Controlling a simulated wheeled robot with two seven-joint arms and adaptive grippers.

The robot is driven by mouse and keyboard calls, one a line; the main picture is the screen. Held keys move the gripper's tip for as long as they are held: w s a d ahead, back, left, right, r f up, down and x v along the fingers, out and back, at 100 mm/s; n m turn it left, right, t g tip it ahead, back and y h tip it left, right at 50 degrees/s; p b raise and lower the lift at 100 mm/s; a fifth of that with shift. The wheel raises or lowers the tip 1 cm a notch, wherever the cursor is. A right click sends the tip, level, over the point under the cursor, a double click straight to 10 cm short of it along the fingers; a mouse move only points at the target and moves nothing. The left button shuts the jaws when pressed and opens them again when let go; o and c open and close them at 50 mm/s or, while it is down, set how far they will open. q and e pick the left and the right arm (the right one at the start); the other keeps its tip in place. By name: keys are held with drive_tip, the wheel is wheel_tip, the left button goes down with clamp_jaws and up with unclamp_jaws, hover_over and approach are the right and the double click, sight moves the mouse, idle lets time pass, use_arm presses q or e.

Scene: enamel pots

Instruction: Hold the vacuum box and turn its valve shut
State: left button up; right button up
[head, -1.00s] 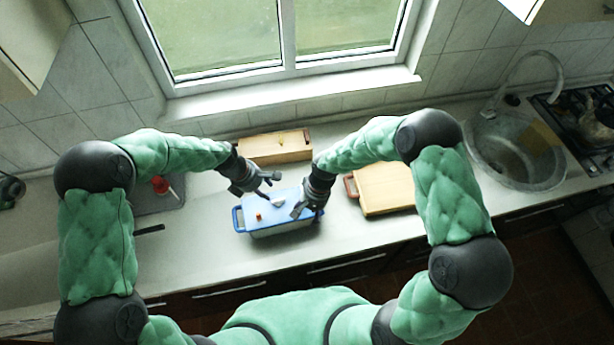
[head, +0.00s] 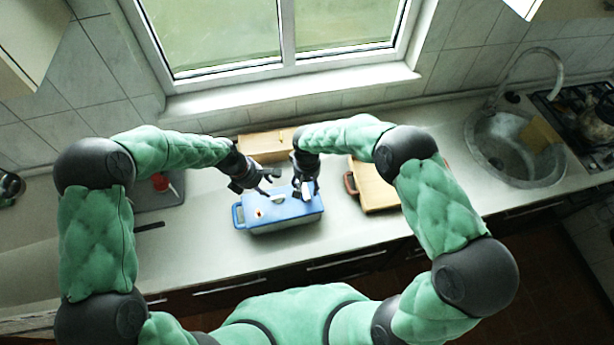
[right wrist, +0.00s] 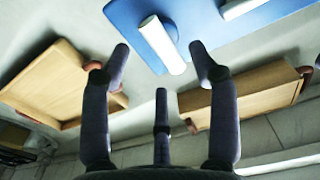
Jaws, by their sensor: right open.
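The vacuum box (head: 285,228) stands on the counter, with a blue lid (head: 275,212) and a blue handle at its left end. A small orange-red part (head: 258,213) sits on the lid's left side. My left gripper (head: 266,188) is just above the lid's back left; its fingers are too small to read. My right gripper (head: 306,192) is over the lid's right part, and it is open in the right wrist view (right wrist: 160,58). There a white cylinder (right wrist: 160,40) on the blue lid lies between its spread fingers. A second white part (right wrist: 240,8) shows at the top edge.
A wooden box (head: 265,143) stands behind, partly hidden by my right arm. A wooden tray (head: 372,188) lies to the right. A red-topped item (head: 160,182) rests on a grey mat at left. The sink (head: 520,150) is far right.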

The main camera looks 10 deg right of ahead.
sight(307, 190)
drive_tip(key=shift+f, duration=2.5)
